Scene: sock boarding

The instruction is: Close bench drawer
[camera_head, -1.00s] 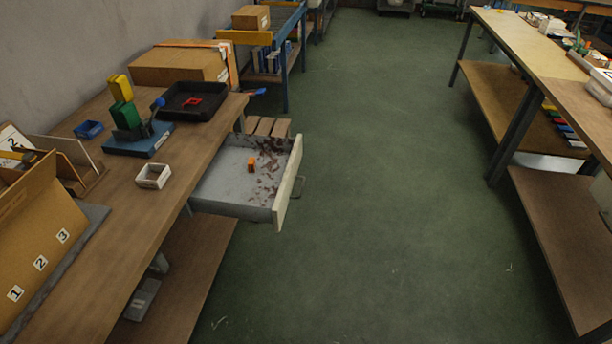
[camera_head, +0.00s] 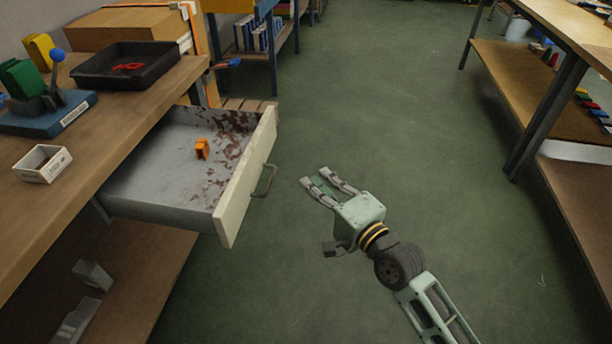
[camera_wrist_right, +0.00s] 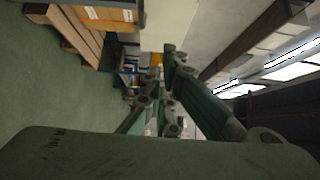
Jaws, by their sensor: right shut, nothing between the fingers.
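The bench drawer (camera_head: 160,185) is pulled out from the workbench (camera_head: 85,185) at the left. It is grey inside with brownish-red stains, and a small orange thing (camera_head: 202,149) lies in it. Its front panel (camera_head: 243,185) is cream, with a grey bar handle (camera_head: 268,180) on the outer face. My right gripper (camera_head: 314,178) is to the right of the handle, apart from it, over the green floor. It is shut and empty. Its fingers also show in the right wrist view (camera_wrist_right: 165,100). My left gripper is not in view.
On the bench top are a small white box (camera_head: 42,164), a black tray (camera_head: 125,66) and a blue-based fixture (camera_head: 48,113). A wooden pallet-like piece (camera_head: 250,105) is behind the drawer. Another bench (camera_head: 585,40) stands at the right. The floor between is clear.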

